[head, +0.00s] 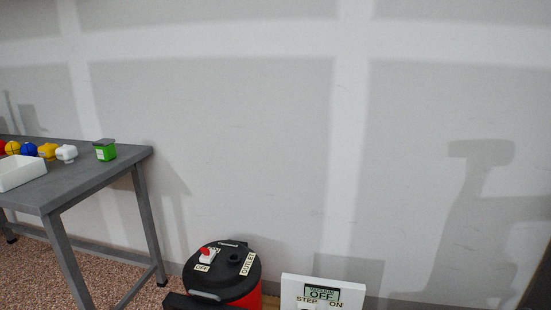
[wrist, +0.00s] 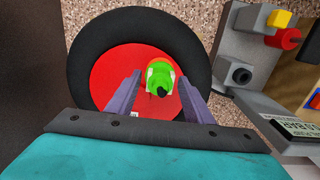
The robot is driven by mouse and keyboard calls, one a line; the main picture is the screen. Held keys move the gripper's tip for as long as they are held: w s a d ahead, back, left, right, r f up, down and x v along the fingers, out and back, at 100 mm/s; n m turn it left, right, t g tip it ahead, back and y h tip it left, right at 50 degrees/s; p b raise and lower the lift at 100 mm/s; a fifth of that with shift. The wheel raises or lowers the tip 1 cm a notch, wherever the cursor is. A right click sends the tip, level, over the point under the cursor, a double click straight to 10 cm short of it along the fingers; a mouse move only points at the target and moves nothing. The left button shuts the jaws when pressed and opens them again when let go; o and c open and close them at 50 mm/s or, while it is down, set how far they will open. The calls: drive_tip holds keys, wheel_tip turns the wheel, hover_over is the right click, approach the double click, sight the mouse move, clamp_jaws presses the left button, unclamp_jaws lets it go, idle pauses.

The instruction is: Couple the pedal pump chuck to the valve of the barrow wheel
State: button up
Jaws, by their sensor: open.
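The barrow wheel (wrist: 86,62) fills the middle of the wrist view, with a black tyre and a red hub face (wrist: 105,65). A bright green and white fitting with a small dark tip (wrist: 160,73) shows over the hub, right of its centre. I cannot tell whether it is the pump chuck, the valve, or both together. My gripper (wrist: 160,80) is open, with one purple finger on each side of the green fitting and gaps visible. Whether it touches the fitting is unclear. Neither the wheel nor my gripper shows in the head view.
In the wrist view, a grey unit (wrist: 235,45) with yellow and red knobs stands right of the wheel, near a display marked BAR (wrist: 301,127). The head view shows a grey bench (head: 95,175), a black and red vacuum (head: 225,272) and a white sign panel (head: 290,290).

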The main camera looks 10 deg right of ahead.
drive_tip(key=shift+c, duration=0.4)
drive_tip(key=c, duration=1.1)
clamp_jaws()
drive_tip(key=shift+f+p, duration=0.2)
drive_tip(key=shift+p, duration=0.1)
drive_tip(key=shift+m+p, duration=1.55)
drive_tip(key=shift+m, duration=1.55)
drive_tip(key=shift+w+f+p, duration=0.1)
drive_tip(key=shift+f+p, duration=0.1)
drive_tip(key=shift+p, duration=0.1)
